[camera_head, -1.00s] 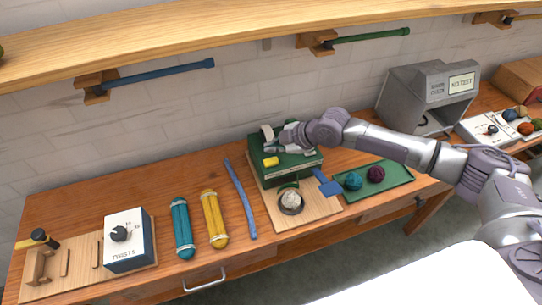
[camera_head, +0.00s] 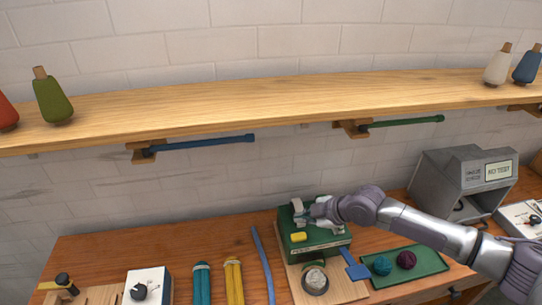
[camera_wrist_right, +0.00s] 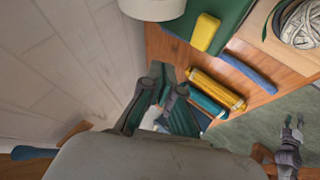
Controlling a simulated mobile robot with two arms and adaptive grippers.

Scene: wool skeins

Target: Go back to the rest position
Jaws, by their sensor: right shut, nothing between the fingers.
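My right gripper (camera_head: 308,213) is over the top of the green box (camera_head: 318,247), close to its pale upright part (camera_head: 297,207). I cannot tell whether they touch. The fingers are shut with nothing between them. In the right wrist view the gripper's dark fingers (camera_wrist_right: 155,108) point toward the bench, with the green box and its yellow block (camera_wrist_right: 205,32) beyond. A grey jointed shape that looks like my left gripper (camera_wrist_right: 291,143) hangs over the floor at the right wrist view's right edge; its fingers are too small to read. No left arm shows in the head view.
A long shelf (camera_head: 240,105) with blue and green rods below it spans the wall above the bench. A ball of pale wool (camera_head: 315,280) lies in front of the box. A green tray (camera_head: 425,265) with two wool balls is to the right, a grey machine (camera_head: 450,180) behind.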

